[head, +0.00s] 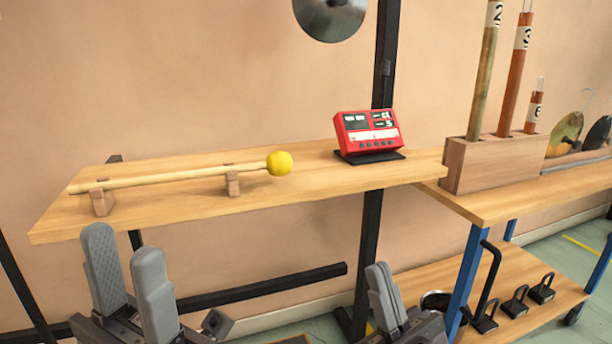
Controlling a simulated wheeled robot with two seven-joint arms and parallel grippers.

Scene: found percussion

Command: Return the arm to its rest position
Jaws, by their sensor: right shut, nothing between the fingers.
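My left gripper (123,247) is at the lower left of the head view, in front of the wooden shelf. Its two grey fingers point up with a gap between them, and nothing is held. My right gripper (381,270) is at the bottom, right of centre, with its fingers together and empty. Both grippers appear below the shelf top and apart from it. The arms behind them are mostly out of the picture.
A yellow-headed mallet (279,163) lies across two wooden blocks on the wooden shelf (290,195). A red device (367,132) stands behind. To the right, a wooden block (495,163) holds numbered tubes. Black weights (541,289) sit on the lower shelf.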

